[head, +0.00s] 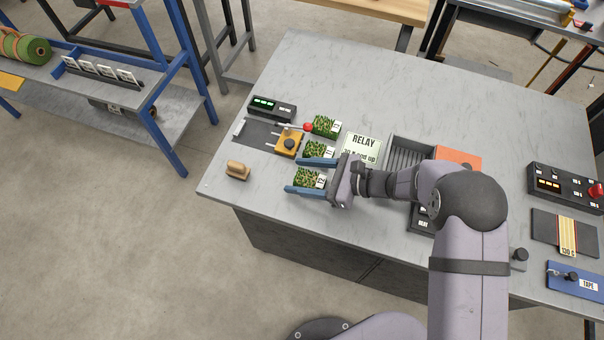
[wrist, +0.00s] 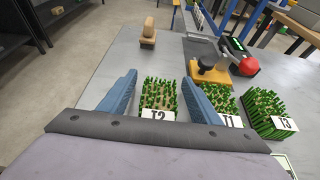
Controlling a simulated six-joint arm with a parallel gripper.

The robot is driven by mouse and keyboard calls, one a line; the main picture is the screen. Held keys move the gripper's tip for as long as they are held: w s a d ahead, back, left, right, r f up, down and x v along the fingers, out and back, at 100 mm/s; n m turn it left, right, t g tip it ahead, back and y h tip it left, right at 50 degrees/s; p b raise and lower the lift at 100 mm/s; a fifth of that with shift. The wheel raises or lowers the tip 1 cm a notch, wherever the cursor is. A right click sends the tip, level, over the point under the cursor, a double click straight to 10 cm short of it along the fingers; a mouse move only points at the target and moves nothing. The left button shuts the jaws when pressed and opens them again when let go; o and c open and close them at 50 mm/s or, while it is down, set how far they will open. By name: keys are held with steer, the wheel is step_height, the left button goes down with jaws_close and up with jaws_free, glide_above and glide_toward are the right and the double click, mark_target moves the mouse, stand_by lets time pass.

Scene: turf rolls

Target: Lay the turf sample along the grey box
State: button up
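Three green turf samples with white labels stand on the grey table. T2 (head: 309,178) is nearest the front edge, T1 (head: 318,150) is just behind it, and T3 (head: 326,126) is farthest back. The wrist view shows T2 (wrist: 158,95), T1 (wrist: 222,103) and T3 (wrist: 268,115). My gripper (head: 293,174) is open, with its blue fingers on either side of T2. In the wrist view my gripper (wrist: 161,68) has a gap at T2's left; its right finger stands between T2 and T1, and contact is unclear. A grey ribbed box (head: 408,152) lies right of the RELAY card, partly hidden by my arm.
An orange block with a black knob (head: 289,142) and a red ball (head: 308,127) stand left of the samples. A wooden block (head: 238,170) lies near the left edge. The RELAY card (head: 361,149) is right of T1. The back of the table is clear.

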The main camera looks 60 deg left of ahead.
steer(key=shift+p, duration=0.3)
steer(key=b+v, duration=0.4)
steer(key=v, duration=0.7)
steer(key=shift+w+a+b, duration=0.15)
steer(key=shift+w+b, duration=0.1)
steer(key=shift+b, duration=0.1)
steer(key=shift+o, duration=0.5)
steer(key=shift+w+d+r, duration=0.25)
steer(key=shift+d, duration=0.05)
steer(key=shift+w+d+f+b, duration=0.15)
steer(key=shift+w+d+b, duration=0.2)
steer(key=shift+b, duration=0.75)
steer(key=shift+d+r+b, duration=0.25)
steer(key=shift+d+b, duration=0.05)
steer(key=shift+d, duration=0.15)
steer(key=shift+s+a, duration=0.2)
steer(key=shift+a, duration=0.05)
steer(key=shift+p+x, duration=1.65)
steer(key=shift+x, duration=4.05)
